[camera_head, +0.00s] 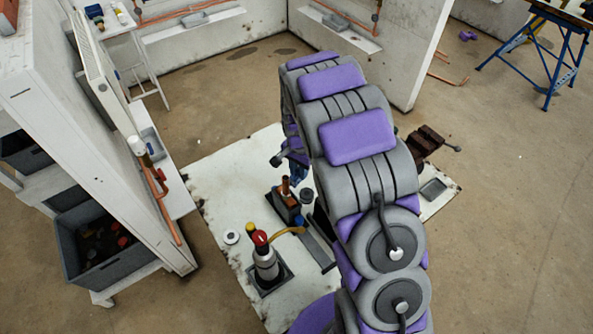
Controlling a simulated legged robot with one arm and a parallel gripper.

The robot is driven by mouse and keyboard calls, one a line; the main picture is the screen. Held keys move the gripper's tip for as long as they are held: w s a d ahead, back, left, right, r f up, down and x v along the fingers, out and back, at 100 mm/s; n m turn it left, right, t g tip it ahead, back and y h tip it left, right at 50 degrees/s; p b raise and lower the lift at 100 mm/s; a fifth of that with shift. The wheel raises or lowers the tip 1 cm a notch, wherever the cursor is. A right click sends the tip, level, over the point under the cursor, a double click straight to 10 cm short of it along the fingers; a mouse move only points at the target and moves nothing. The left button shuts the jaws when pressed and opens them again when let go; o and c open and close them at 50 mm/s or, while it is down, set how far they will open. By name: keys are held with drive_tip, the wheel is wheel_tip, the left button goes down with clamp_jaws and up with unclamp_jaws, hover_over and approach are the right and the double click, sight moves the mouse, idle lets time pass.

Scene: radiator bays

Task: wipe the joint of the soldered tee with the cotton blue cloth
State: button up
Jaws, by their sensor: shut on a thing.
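My arm reaches forward over the white sheet and bends down at its far end. My gripper (291,158) is small and partly hidden behind my arm. It is shut on the blue cloth (299,172), which hangs below the fingers. The soldered tee appears to be the short upright copper piece (285,186) held in a dark block on the sheet. The cloth is just above and to the right of this copper piece in the picture. I cannot tell whether they touch. The joint itself is too small to make out.
A torch with a grey cylinder and red top (265,255) stands on the white sheet (222,195), near a white roll (231,237). A dark brown object (428,140) lies right of my arm. A wall with copper pipes (160,195) and a grey crate (95,240) are at left.

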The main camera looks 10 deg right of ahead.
drive_tip(key=shift+w+d, duration=0.3)
drive_tip(key=shift+d, duration=0.1)
drive_tip(key=shift+r+p, duration=1.05)
drive_tip(key=shift+r, duration=1.9)
